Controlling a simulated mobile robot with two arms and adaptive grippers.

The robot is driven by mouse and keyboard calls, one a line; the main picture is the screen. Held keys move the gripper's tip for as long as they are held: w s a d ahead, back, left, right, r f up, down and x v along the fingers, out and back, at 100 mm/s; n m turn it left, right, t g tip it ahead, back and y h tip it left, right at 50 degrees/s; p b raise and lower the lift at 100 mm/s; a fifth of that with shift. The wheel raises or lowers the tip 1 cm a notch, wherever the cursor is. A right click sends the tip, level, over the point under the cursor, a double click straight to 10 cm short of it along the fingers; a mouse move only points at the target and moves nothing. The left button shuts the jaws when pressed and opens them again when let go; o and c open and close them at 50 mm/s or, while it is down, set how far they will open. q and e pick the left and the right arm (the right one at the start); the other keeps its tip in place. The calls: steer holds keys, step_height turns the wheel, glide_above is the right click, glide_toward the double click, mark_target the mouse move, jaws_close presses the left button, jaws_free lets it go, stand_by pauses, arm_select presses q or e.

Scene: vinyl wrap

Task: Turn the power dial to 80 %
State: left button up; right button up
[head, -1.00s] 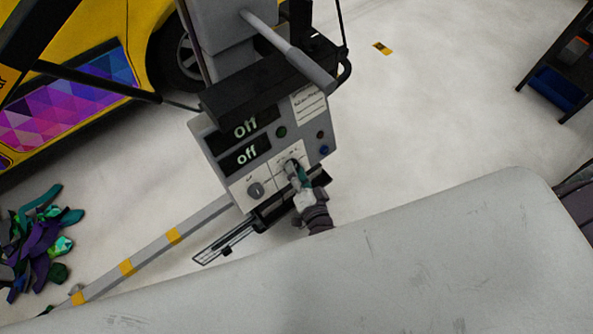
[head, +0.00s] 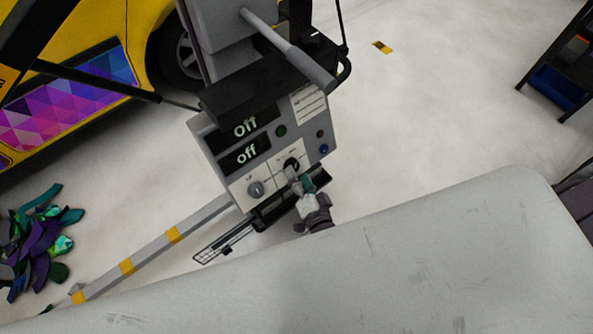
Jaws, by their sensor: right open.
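The grey control box shows two black displays (head: 245,138), both reading "off". Two dials sit on white panels below them. The left dial (head: 256,189) is clear. The right dial (head: 292,164) is dark and partly hidden by my right gripper (head: 296,180). I cannot tell which of the two is the power dial, as the labels are too small to read. My right gripper is open just below the right dial. I cannot tell whether its fingertips touch the dial. My left gripper is not in view.
A light grey surface (head: 400,270) fills the foreground and hides most of my right arm. A yellow car (head: 90,30) stands at the upper left. Scraps of wrap (head: 45,240) lie on the floor at left. A dark shelf (head: 558,85) stands at upper right.

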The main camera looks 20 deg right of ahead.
steer(key=s+r, duration=0.1)
steer(key=s, duration=0.9)
steer(key=shift+d+r, duration=0.15)
steer(key=shift+d, duration=0.1)
